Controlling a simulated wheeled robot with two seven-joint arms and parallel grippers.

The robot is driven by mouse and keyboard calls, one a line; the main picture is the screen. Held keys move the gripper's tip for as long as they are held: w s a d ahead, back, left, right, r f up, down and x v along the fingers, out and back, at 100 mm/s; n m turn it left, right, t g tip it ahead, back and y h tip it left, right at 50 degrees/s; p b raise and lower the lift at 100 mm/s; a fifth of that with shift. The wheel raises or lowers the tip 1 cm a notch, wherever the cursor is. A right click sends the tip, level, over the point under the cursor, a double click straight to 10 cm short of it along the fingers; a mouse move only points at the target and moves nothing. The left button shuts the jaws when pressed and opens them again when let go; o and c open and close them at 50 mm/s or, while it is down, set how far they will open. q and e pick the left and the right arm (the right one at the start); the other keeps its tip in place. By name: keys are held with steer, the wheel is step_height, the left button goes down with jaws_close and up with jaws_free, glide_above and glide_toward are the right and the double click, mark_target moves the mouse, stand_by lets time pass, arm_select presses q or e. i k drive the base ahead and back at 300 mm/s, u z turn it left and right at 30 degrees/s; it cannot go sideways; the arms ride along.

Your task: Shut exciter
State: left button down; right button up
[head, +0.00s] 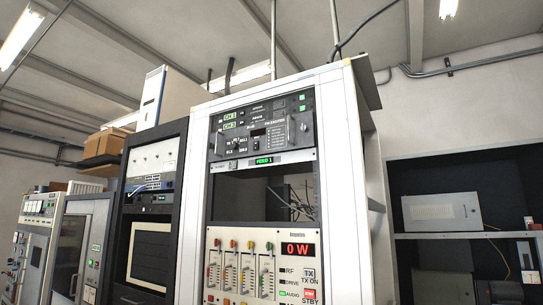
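The exciter (262,128) is the dark grey unit at the top of the tall white rack (343,190) in the head view. Its front panel has green-lit displays, a small dark window, knobs and a handle at its right end. I see the panel from below and in front. I cannot tell from this angle whether it sits flush in the rack or stands out from it. Neither of my grippers is in view.
A narrow strip with a green display (264,160) sits under the exciter, above an open bay with loose cables (303,205). Below is a panel with sliders and a red "0 W" display (298,250). A black rack (150,215) stands left; shelves (470,235) stand right.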

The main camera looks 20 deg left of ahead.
mark_target(283, 135)
steer(key=z, duration=0.2)
steer(key=i, duration=1)
steer(key=u, duration=0.55)
